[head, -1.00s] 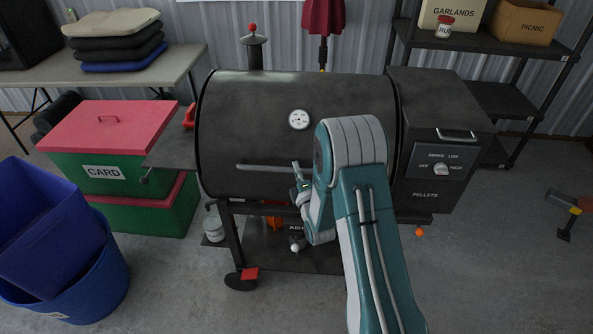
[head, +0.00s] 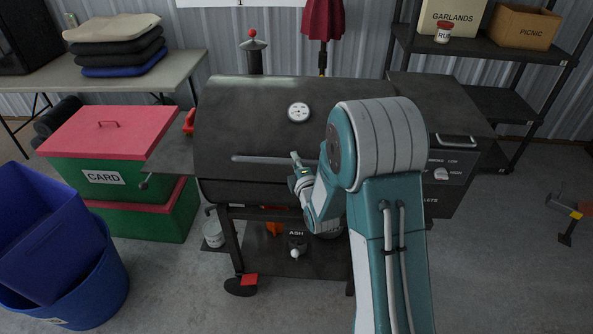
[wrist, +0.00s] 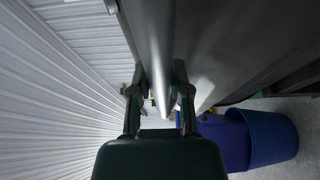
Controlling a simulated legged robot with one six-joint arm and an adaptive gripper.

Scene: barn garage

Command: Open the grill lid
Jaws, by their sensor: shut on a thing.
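The black barrel grill stands in the middle of the head view, with its rounded lid (head: 245,115) carrying a white dial. The lid's long grey bar handle (head: 262,160) runs across its front. My gripper (head: 297,160) is at the right part of this handle; my arm hides the handle's right end and some of the grill. In the wrist view the two fingers of my gripper (wrist: 160,97) are on both sides of the handle (wrist: 155,50), shut on it.
A pellet box (head: 455,165) adjoins the grill's right side. At left are a side shelf (head: 172,155), green bins with a red lid (head: 105,130) and blue tubs (head: 60,250). Shelving (head: 500,55) stands back right.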

